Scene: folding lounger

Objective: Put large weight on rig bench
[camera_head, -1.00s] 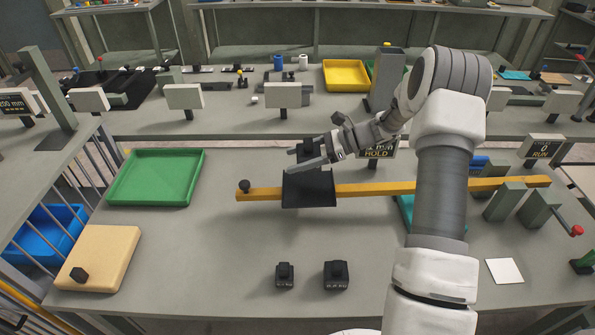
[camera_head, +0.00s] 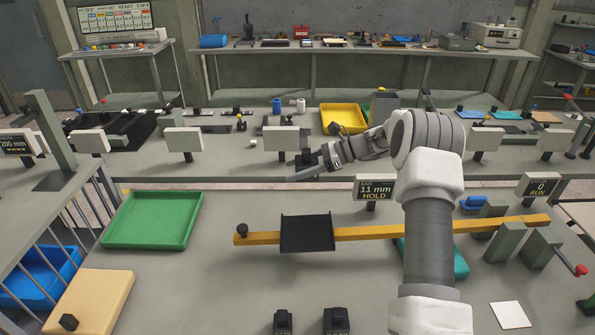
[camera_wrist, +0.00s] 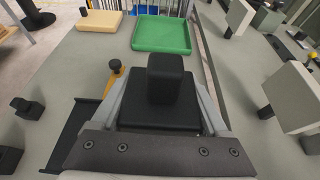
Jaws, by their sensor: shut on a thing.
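A black block-shaped weight with a square knob on top (camera_wrist: 175,80) is between the grey fingers of my gripper (camera_head: 312,168), which is shut on it. In the head view the weight (camera_head: 305,157) is partly hidden by the fingers. My gripper holds it in the air, beyond and above the black pan (camera_head: 307,235) on the yellow beam (camera_head: 385,233). The pan looks empty. Two other black weights, a smaller one (camera_head: 283,322) and a bigger one (camera_head: 337,320), stand at the near edge of the bench (camera_head: 200,290). I cannot tell which bench is the rig bench.
A green tray (camera_head: 153,220) lies at the left, with a tan board (camera_head: 95,300) before it. A sign (camera_head: 375,190) reading 11 mm HOLD stands behind the beam. A farther bench (camera_head: 230,150) holds signs, a yellow tray (camera_head: 343,117) and a grey box (camera_head: 382,106).

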